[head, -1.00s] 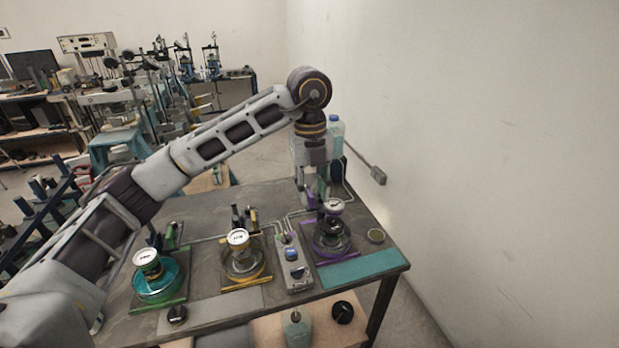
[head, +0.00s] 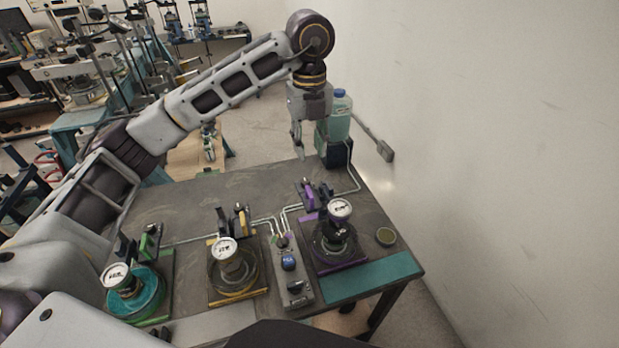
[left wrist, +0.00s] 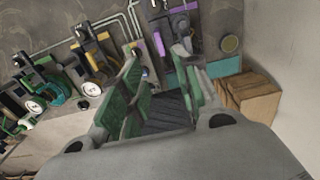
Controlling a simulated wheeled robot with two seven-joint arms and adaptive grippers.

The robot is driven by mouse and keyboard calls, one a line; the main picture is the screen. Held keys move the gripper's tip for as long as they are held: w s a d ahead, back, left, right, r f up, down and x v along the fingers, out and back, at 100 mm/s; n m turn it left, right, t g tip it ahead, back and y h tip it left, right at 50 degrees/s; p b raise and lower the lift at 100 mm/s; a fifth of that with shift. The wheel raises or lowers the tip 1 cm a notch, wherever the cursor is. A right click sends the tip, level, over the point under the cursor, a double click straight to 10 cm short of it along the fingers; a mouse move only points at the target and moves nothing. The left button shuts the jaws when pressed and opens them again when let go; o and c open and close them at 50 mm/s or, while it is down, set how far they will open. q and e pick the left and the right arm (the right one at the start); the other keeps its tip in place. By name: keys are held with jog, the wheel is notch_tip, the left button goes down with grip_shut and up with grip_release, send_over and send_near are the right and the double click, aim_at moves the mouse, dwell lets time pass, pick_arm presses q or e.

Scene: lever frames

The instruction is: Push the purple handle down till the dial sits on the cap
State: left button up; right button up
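The purple lever frame (head: 345,264) stands at the right of the bench. Its purple handle (head: 308,196) sticks up at the back left of the frame. Its white dial (head: 340,209) is over a dark part above a round glass dish (head: 330,250); I cannot tell whether the dial touches the cap. My left gripper (head: 298,140) is above and behind the purple frame, apart from the handle. In the left wrist view its green-padded fingers (left wrist: 160,92) are spread with nothing between them. That view also shows purple parts of the frame (left wrist: 165,32) beyond the fingers. My right gripper is out of view.
A yellow frame (head: 240,296) and a green frame (head: 150,318) stand to the left, with a grey control box (head: 292,275) beside the purple one. A blue-capped bottle (head: 340,122) stands behind, near the wall. A small round tin (head: 386,237) lies at the right.

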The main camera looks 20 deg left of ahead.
aim_at(309, 191)
pick_arm(q)
notch_tip(309, 191, down, 14)
jog(key=p, duration=0.2)
jog(key=shift+r+p, duration=0.15)
jog(key=shift+p, duration=0.15)
dwell(1.0)
grip_shut()
dwell(0.3)
